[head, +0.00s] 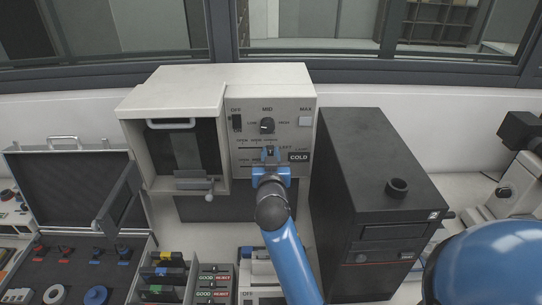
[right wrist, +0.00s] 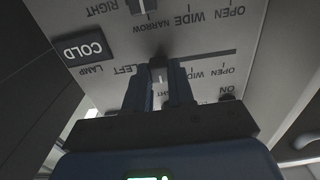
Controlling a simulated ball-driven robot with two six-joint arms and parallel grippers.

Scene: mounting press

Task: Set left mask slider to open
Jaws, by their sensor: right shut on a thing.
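The left mask slider (right wrist: 157,62) is a small dark knob on a slot in the grey control panel, beside the upside-down word LEFT in the right wrist view. My right gripper (right wrist: 163,75) has its two dark fingers closed around this knob. The knob sits at the LEFT-label end of its slot, away from the OPEN mark (right wrist: 230,72). In the head view my right gripper (head: 270,158) is against the panel's lower middle and covers the knob. My left gripper is not in view.
The right slider's knob (right wrist: 141,5) is close by on its own slot. A COLD lamp (head: 299,157) is beside my gripper. A black box (head: 375,165) stands close on the right. An open case (head: 75,190) lies at left.

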